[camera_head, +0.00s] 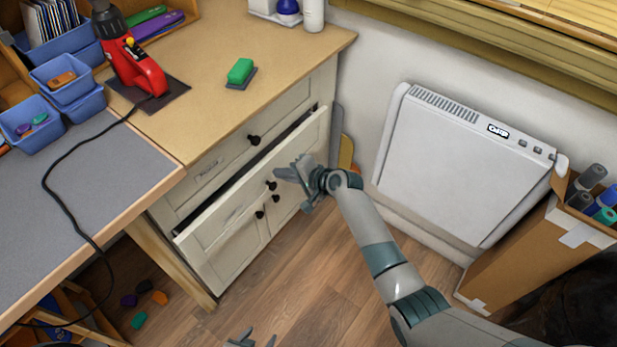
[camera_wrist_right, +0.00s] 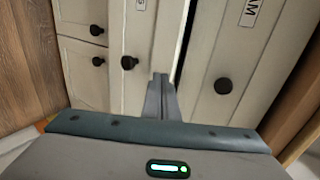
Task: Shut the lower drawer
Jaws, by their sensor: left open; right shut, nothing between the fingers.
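The lower drawer (camera_head: 232,207) is a cream front with a dark knob (camera_head: 271,186). It stands partly open, with a dark gap along its top edge. In the right wrist view the lower drawer (camera_wrist_right: 137,95) and its knob (camera_wrist_right: 129,63) show left of the gap. My right gripper (camera_head: 284,172) is shut and empty, in front of the drawer, just right of the knob. Its fingers (camera_wrist_right: 160,80) point at the drawer front near the gap; I cannot tell whether they touch. My left gripper (camera_head: 251,341) is open and empty at the bottom edge, away from the drawer.
The upper drawer (camera_head: 215,168) above is closed. Cupboard doors (camera_head: 232,255) with dark knobs sit below. A heater (camera_head: 455,165) hangs on the wall at right, with a cardboard box (camera_head: 525,250) near it. The wooden floor (camera_head: 300,285) before the cabinet is mostly clear.

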